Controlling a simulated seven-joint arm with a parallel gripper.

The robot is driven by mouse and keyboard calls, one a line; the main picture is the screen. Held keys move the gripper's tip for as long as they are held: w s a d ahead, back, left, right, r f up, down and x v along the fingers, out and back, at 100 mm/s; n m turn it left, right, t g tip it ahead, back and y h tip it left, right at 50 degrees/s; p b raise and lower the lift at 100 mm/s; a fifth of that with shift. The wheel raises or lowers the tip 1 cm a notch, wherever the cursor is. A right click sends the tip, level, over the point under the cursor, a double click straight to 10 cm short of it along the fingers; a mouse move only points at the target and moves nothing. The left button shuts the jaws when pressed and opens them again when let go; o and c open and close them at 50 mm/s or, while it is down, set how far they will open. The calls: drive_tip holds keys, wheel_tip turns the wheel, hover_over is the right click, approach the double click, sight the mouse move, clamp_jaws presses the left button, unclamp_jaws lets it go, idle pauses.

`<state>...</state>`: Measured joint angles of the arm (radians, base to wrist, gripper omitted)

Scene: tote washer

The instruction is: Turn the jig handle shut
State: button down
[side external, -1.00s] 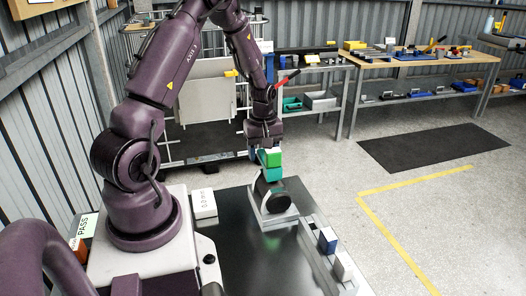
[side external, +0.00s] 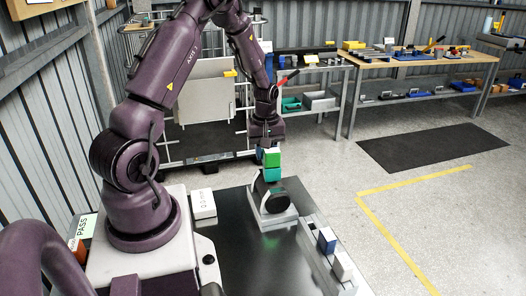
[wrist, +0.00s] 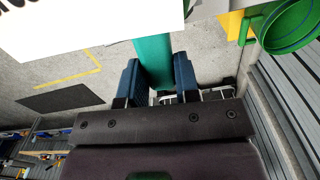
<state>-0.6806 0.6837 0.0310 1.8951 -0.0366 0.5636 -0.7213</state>
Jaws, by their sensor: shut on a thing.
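The jig (side external: 281,217) stands on the dark table, with a black round body (side external: 272,195) on a pale base. Its teal handle (side external: 272,174) points up from the round body, with a brighter green block (side external: 272,158) near its top. My gripper (side external: 266,157) is above the jig, shut on the upper part of the handle. In the wrist view the teal handle (wrist: 154,62) sits between the two blue fingers of my gripper (wrist: 157,78). The handle's lower end is out of sight there.
The dark table top (side external: 240,255) is clear in front of the jig. A white box (side external: 202,204) stands to its left. A rail with small blue and grey blocks (side external: 327,241) runs along the right edge. Workbenches stand far behind.

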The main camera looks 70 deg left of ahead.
drive_tip(key=w+d+m, duration=0.7)
drive_tip(key=d+m, duration=0.1)
drive_tip(key=m, duration=0.8)
drive_tip(key=shift+w+d+m, duration=0.2)
drive_tip(key=shift+d+m, duration=0.1)
drive_tip(key=shift+d, duration=0.05)
idle(1.1)
drive_tip(key=shift+d, duration=0.1)
idle(0.5)
drive_tip(key=c, duration=0.8)
unclamp_jaws()
drive_tip(key=shift+c, duration=0.2)
wheel_tip(320, 180, up, 13)
